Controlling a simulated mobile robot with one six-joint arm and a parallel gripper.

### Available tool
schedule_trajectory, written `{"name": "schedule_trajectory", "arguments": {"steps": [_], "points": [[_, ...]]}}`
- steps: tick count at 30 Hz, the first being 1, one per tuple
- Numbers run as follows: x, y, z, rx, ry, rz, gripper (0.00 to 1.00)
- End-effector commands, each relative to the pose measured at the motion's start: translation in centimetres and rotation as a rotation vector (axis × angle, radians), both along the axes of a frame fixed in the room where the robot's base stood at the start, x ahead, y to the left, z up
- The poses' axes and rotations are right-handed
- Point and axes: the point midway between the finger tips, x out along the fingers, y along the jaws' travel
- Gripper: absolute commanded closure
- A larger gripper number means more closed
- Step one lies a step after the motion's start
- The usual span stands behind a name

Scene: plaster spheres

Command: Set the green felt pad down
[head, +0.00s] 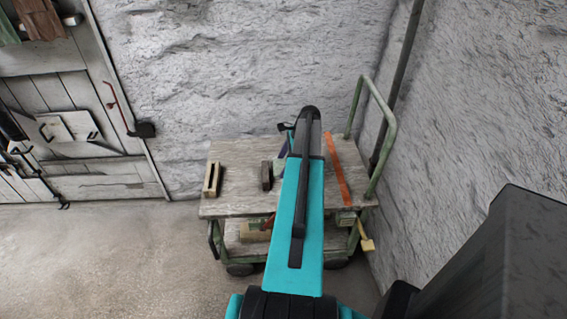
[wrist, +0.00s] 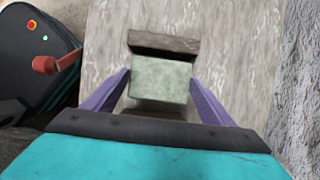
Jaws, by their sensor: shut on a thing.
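The green felt pad (wrist: 158,80) is a pale green block in the middle of the wrist view. My gripper (wrist: 160,84) is shut on it, one purple finger at each side. The pad is over the grey wooden top of a cart; I cannot tell whether it touches the wood.
The cart top (head: 232,196) carries a light wooden block (head: 212,180), a dark block (head: 267,175) and an orange strip (head: 337,168). A brown piece (wrist: 164,43) lies just beyond the pad. A green rail (head: 384,135) and rough walls border the cart.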

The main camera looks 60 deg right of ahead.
Motion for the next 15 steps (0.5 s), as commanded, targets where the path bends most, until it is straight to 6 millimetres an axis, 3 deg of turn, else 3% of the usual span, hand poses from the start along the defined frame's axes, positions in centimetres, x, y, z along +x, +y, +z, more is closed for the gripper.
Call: {"name": "schedule_trajectory", "arguments": {"steps": [15], "points": [[0.0,0.01,-0.72,0.0,0.0,0.0,0.44]]}}
